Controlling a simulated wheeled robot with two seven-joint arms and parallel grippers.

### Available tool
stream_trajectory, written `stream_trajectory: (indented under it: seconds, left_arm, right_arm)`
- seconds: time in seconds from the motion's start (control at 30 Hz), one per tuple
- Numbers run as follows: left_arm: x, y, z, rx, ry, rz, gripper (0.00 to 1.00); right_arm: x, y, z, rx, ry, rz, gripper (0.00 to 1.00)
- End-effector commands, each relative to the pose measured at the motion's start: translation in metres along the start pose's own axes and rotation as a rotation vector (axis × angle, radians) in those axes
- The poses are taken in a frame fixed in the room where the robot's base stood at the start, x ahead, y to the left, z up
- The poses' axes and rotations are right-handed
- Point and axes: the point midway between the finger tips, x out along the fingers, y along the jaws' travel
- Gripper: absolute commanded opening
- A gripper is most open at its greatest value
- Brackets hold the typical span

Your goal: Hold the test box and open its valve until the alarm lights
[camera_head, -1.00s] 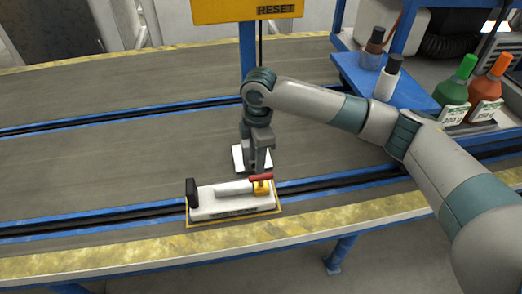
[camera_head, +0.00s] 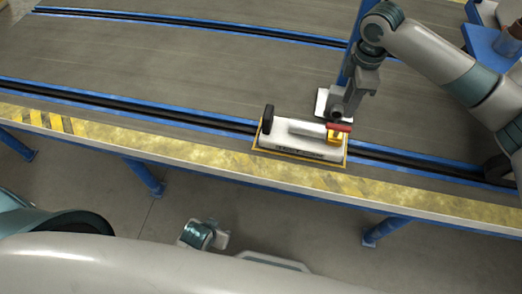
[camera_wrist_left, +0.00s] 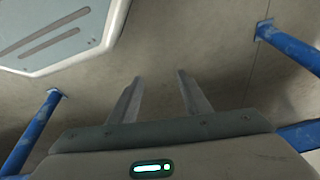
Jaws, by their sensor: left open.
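The test box (camera_head: 293,150) lies on a yellow-edged plate near the front edge of the conveyor table. It has a black upright grip (camera_head: 268,119) at its left end and a white cylinder along its top. Its valve, with a red handle (camera_head: 338,127) over a yellow body, is at the right end. My right gripper (camera_head: 339,110) points down just behind and above the red handle; its finger gap cannot be made out. My left gripper (camera_wrist_left: 160,77) is open and empty over the floor in the left wrist view. The alarm light is out of view.
The table's yellow front edge (camera_head: 200,150) runs between my body and the box. Blue table legs (camera_head: 145,178) stand below. A blue post (camera_head: 350,62) rises behind the box, close to my right arm. The belt left of the box is clear.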

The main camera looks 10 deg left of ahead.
Motion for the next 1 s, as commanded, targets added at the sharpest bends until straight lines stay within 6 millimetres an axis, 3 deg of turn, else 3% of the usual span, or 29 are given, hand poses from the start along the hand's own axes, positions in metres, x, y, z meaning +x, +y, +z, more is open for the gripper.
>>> stream_trajectory:
  seconds: [0.27, 0.4, 0.6, 0.8, 1.0]
  left_arm:
    - [-0.045, 0.024, -0.090, -0.044, 0.298, -0.066, 0.44]
    - [-0.085, 0.038, -0.145, -0.077, 0.492, -0.086, 0.44]
    - [-0.147, 0.050, -0.208, -0.117, 0.738, -0.097, 0.44]
    - [-0.192, 0.059, -0.243, -0.137, 0.893, -0.092, 0.44]
    - [-0.208, 0.062, -0.254, -0.142, 0.944, -0.089, 0.44]
  right_arm:
    - [0.000, 0.000, 0.000, 0.000, 0.000, 0.000, 0.31]
    - [0.000, 0.000, 0.000, 0.000, 0.000, 0.000, 0.31]
    - [0.000, 0.000, 0.000, 0.000, 0.000, 0.000, 0.31]
    - [0.000, 0.000, 0.000, 0.000, 0.000, 0.000, 0.31]
    - [0.000, 0.000, 0.000, 0.000, 0.000, 0.000, 0.31]
